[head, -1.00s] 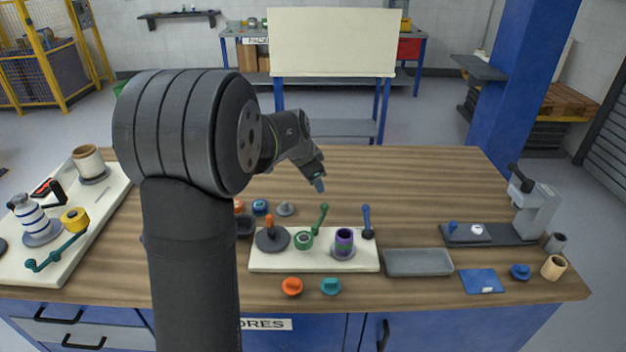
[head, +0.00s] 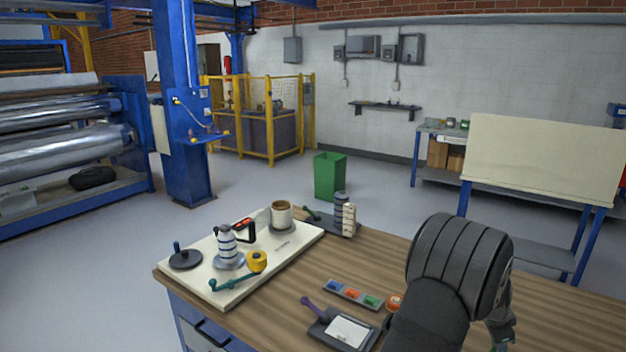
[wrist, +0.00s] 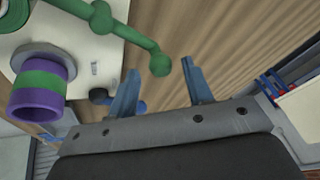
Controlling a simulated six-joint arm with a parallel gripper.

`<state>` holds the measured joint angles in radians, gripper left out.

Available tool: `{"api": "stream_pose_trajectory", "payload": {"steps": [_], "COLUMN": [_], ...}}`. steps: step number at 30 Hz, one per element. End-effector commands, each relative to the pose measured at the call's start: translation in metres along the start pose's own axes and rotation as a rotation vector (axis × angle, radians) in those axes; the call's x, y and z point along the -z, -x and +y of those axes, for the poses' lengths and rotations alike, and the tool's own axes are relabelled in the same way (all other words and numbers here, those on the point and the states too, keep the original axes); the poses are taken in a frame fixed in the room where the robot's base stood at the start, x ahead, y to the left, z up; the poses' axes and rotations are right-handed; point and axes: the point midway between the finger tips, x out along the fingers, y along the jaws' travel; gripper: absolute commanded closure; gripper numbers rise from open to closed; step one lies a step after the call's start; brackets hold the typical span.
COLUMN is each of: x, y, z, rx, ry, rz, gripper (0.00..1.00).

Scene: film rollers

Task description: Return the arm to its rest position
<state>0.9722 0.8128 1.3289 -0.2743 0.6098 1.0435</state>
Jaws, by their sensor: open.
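My gripper (wrist: 160,68) is open in the wrist view, with two blue fingers apart and nothing held between them. It points down over the bench. A green crank handle (wrist: 128,35) lies beyond the fingers, its ball end showing in the gap between them. A purple roller with a green band (wrist: 40,88) stands on the cream board (wrist: 95,68) at the left of that view.
In the head view a cream board (head: 206,262) holds a striped roller (head: 227,243), a yellow roll (head: 257,261) and a brown-topped cup (head: 281,215). A small tray with coloured pieces (head: 353,294) and a grey pad with a purple handle (head: 345,332) lie nearer my arm. Bare wood (head: 270,310) lies between.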

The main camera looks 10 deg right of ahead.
Motion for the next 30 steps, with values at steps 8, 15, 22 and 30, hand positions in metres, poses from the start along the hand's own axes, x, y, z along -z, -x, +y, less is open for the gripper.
{"api": "stream_pose_trajectory", "payload": {"steps": [8,15,22,30], "x": [0.000,0.000,0.000,0.001], "y": [-0.029,-0.033,-0.032,-0.006], "z": [0.000,0.000,0.000,-0.001], "rx": [0.000,0.000,0.001,0.003], "ry": [0.000,0.001,0.001,0.000], "rz": [0.000,0.000,0.000,0.002], "gripper": [0.54,0.54,0.54,0.54]}}
